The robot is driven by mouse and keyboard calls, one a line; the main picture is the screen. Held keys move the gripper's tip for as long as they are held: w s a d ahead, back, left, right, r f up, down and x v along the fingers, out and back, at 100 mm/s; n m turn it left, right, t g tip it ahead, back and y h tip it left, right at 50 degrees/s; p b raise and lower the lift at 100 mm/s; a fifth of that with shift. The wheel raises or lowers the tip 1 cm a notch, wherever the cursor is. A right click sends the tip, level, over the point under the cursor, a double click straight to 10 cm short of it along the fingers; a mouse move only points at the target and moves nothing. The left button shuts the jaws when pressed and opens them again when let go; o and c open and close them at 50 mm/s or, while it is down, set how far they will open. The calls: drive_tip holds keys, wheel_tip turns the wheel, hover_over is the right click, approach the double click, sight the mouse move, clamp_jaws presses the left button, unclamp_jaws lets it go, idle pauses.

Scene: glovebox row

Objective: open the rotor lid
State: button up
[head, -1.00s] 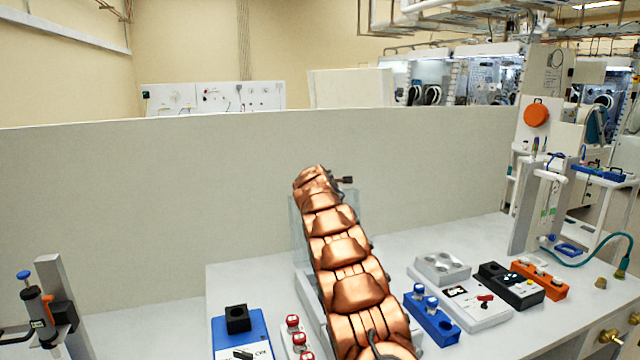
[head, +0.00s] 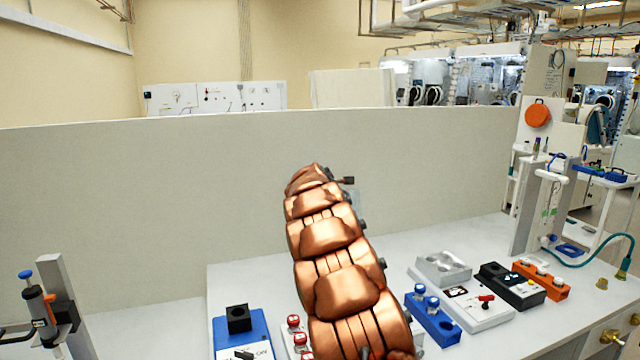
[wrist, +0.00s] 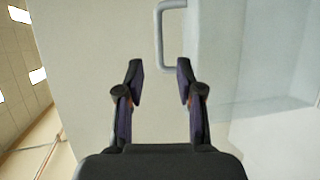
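In the wrist view, my gripper (wrist: 159,78) is open with nothing between its fingers. A grey U-shaped handle (wrist: 161,38) stands ahead of the fingertips, apart from them. To its right is a pale, see-through panel (wrist: 250,55), which looks like the rotor lid. In the head view my copper-coloured arm covers most of the lid; only a faint clear edge (head: 358,199) shows beside the arm. My gripper is hidden behind the arm there, and the rotor itself cannot be made out.
On the white bench, a blue box with a black block (head: 239,318) and red-capped vials (head: 293,321) stand left of my arm. A blue vial rack (head: 432,322), a panel with a red switch (head: 478,305) and an orange block (head: 541,280) stand right. A grey partition (head: 130,210) runs behind.

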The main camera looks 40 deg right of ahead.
drive_tip(key=v, duration=0.4)
idle(0.8)
drive_tip(key=s+a+f+m+g+y, duration=0.25)
drive_tip(key=s+a+f, duration=0.25)
drive_tip(key=s+a, duration=0.5)
drive_tip(key=s+a+f+m+g+y, duration=0.2)
drive_tip(key=s+a+f+m, duration=0.2)
drive_tip(key=s+a, duration=0.65)
drive_tip(key=s+a+f+m+g+y, duration=0.3)
drive_tip(key=s+a+f, duration=0.3)
drive_tip(key=a, duration=0.7)
drive_tip(key=s+a+f+g+y, duration=0.1)
drive_tip(key=s+a+f+g, duration=0.1)
drive_tip(key=s+a, duration=0.5)
drive_tip(key=s+a+f+g+y, duration=0.2)
drive_tip(key=s+a, duration=0.5)
drive_tip(key=s, duration=0.8)
drive_tip(key=shift+s+a+f+m, duration=0.2)
drive_tip(key=shift+f+m, duration=0.15)
drive_tip(key=shift+f, duration=0.05)
